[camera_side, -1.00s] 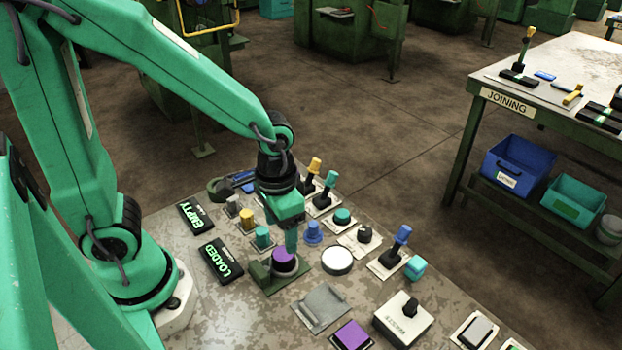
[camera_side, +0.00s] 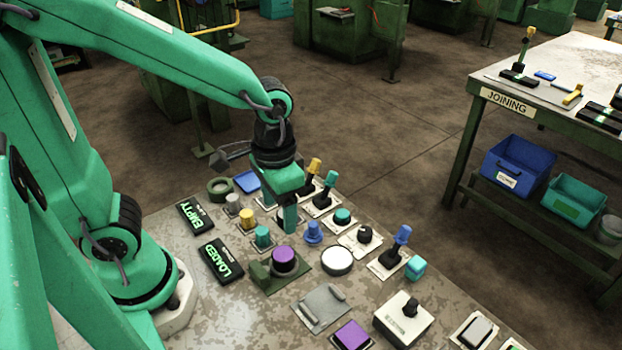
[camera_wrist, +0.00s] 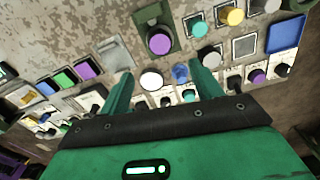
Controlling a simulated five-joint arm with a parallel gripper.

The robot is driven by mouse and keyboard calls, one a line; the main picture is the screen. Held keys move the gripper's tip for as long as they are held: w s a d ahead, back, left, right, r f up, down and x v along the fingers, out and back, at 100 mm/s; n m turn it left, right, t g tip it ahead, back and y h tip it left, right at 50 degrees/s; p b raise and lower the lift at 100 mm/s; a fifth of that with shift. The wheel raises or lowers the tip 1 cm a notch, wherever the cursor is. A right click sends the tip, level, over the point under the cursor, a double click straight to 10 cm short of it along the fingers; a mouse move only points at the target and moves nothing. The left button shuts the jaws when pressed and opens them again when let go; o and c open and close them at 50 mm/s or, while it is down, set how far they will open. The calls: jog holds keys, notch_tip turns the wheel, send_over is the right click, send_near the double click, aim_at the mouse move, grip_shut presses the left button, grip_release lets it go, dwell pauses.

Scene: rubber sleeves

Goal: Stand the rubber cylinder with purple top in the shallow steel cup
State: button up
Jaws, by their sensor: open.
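The rubber cylinder with purple top (camera_side: 284,254) stands upright on a green plate in the side view, its purple face up.
A white round disc (camera_side: 337,260) and a blue knob (camera_side: 313,233) are close to the cylinder. Teal (camera_side: 263,237) and yellow (camera_side: 247,218) caps stand to its left. Upright levers (camera_side: 329,190) rise behind. A LOADED sign (camera_side: 221,261) lies left; a grey plate (camera_side: 322,307) lies in front.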

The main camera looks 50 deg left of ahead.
jog(key=s+a+r+n+t, duration=0.1)
jog(key=s+a+r+t, duration=0.2)
jog(key=a+r+t, duration=0.2)
jog(key=shift+a+r+n+t, duration=0.3)
jog(key=shift+a+r, duration=1.2)
jog(key=shift+r, duration=0.95)
